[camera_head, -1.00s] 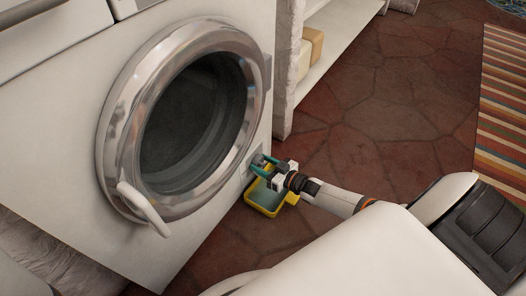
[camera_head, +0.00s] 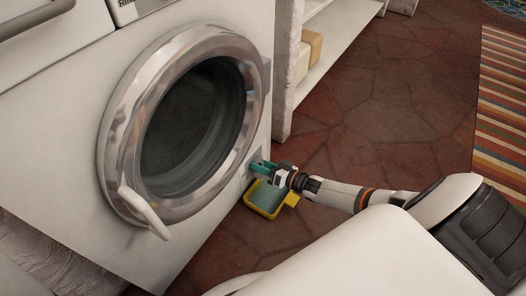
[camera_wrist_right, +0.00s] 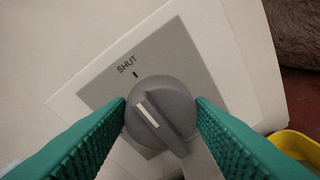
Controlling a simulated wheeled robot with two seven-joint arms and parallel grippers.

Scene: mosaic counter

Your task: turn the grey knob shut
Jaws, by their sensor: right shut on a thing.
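The grey knob (camera_wrist_right: 176,97) fills the middle of the right wrist view, on a grey plate (camera_wrist_right: 187,52) marked SHUT with a short tick. Its raised grip carries a white line that slants up-left, roughly toward the tick. My right gripper (camera_head: 259,167) is at the lower right of the washing machine front (camera_head: 200,245). Its green fingers are shut on the knob, one on each side. In the head view the fingers hide the knob. My left gripper is not in view.
A yellow tray (camera_head: 249,205) with a bluish inside stands on the floor just below my right gripper. The round machine door (camera_head: 119,130) is left of it. A white shelf unit (camera_head: 284,70) stands behind.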

